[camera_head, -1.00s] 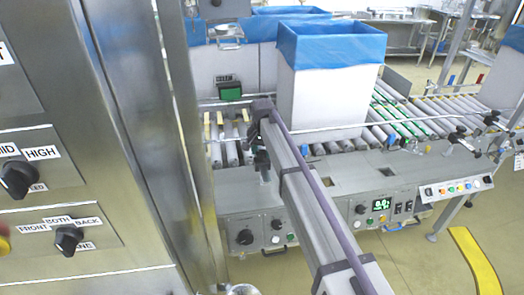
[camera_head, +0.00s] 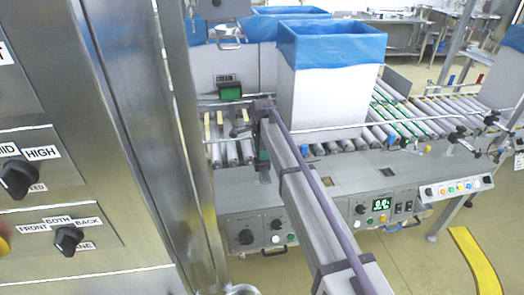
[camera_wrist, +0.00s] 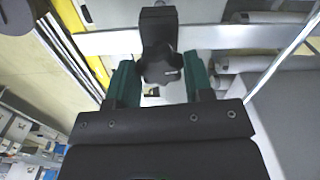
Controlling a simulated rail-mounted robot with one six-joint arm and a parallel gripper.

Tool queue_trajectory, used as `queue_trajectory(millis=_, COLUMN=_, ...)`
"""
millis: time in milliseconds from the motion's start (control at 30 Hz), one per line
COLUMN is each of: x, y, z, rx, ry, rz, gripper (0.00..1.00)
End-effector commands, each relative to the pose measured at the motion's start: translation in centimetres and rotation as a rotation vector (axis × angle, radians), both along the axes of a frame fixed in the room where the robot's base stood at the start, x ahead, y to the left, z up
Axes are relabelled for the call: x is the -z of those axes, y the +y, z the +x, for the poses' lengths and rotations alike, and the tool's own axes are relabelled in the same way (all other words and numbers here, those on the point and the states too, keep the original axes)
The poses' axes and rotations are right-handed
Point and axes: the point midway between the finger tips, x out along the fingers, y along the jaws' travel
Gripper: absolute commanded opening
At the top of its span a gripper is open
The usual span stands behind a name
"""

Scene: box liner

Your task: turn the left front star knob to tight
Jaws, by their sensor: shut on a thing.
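The black star knob (camera_wrist: 162,68) is in the upper middle of the wrist view, below a black clamp block (camera_wrist: 158,22) on a pale metal rail. My gripper (camera_wrist: 160,72) has its two green fingers on either side of the knob and is shut on it. In the head view my gripper (camera_head: 263,168) hangs at the near edge of the roller conveyor, partly hidden by my arm. I cannot tell from the picture how tight the knob is.
A tall white box with a blue liner (camera_head: 325,95) stands on the conveyor (camera_head: 400,125), right of my gripper. A guide rail (camera_head: 330,129) runs across its near side. A control panel (camera_head: 378,207) lies below, and other black knobs (camera_head: 458,135) are at the right.

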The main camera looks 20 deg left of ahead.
Motion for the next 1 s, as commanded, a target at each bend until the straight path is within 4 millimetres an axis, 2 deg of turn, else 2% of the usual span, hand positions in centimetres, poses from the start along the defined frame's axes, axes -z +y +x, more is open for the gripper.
queue_trajectory(millis=300, x=0.02, y=-0.03, z=-0.08, rx=0.12, ry=0.002, rz=0.0, gripper=0.24)
queue_trajectory(millis=800, x=0.02, y=-0.03, z=-0.08, rx=0.141, ry=0.002, rz=0.0, gripper=0.24)
queue_trajectory(millis=833, x=0.02, y=-0.03, z=-0.08, rx=0.141, ry=0.002, rz=0.0, gripper=0.48)
queue_trajectory(millis=1000, x=0.02, y=-0.02, z=-0.05, rx=0.14, ry=0.001, rz=-0.001, gripper=0.64)
